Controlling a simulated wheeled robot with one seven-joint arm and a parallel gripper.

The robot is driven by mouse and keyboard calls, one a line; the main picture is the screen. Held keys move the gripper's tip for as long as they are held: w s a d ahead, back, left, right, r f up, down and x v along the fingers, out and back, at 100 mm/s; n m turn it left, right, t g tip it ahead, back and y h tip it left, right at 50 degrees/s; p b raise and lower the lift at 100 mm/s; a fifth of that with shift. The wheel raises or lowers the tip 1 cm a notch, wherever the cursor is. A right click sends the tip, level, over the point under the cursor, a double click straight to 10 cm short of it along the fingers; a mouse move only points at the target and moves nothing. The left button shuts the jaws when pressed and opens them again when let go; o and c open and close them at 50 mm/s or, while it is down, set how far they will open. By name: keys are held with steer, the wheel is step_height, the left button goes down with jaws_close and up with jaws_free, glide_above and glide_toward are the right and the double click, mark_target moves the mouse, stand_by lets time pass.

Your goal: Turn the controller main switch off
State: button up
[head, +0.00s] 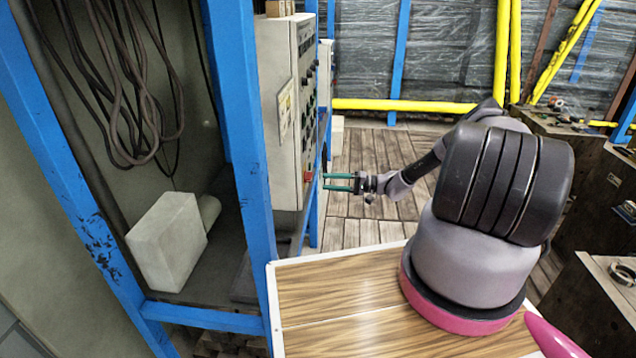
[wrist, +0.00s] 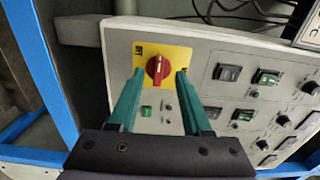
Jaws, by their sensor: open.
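The controller (head: 292,110) is a pale grey cabinet standing in a blue frame at the left of the head view. Its front panel (wrist: 215,60) fills much of the wrist view. The main switch (wrist: 158,69) is a red rotary knob on a yellow square plate (wrist: 175,53). In the head view the red knob (head: 308,176) shows small, low on the panel. My gripper (head: 325,182) has green fingers pointing at the panel near the knob. In the wrist view my gripper (wrist: 160,75) is open, its fingertips either side of the knob. I cannot tell whether they touch it.
Black rocker switches (wrist: 227,73) and round dials (wrist: 310,88) sit right of the main switch in the wrist view. A blue post (head: 240,130) stands before the cabinet. A white block (head: 165,240) lies inside the frame. Open wooden floor (head: 370,150) lies behind my arm.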

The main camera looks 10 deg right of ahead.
steer(key=shift+v, duration=2.2)
steer(key=s+a+r+n+g+h, duration=0.15)
steer(key=s+r+h, duration=0.25)
steer(key=r, duration=0.8)
steer(key=s+a+r+n+g+h, duration=0.1)
steer(key=s+r+g+h, duration=0.15)
steer(key=r, duration=0.85)
steer(key=s+a+r+n+g+h, duration=0.15)
steer(key=s+r+h, duration=0.3)
steer(key=r, duration=0.75)
steer(key=s+r+m+t+h, duration=0.2)
steer(key=s+r, duration=0.6)
steer(key=s, duration=0.4)
steer(key=s+r+m+t+h, duration=0.2)
steer(key=s+r+t, duration=0.3)
steer(key=s+r, duration=0.4)
steer(key=s, duration=0.3)
steer(key=shift+d+m, duration=0.2)
steer(key=shift+m, duration=0.2)
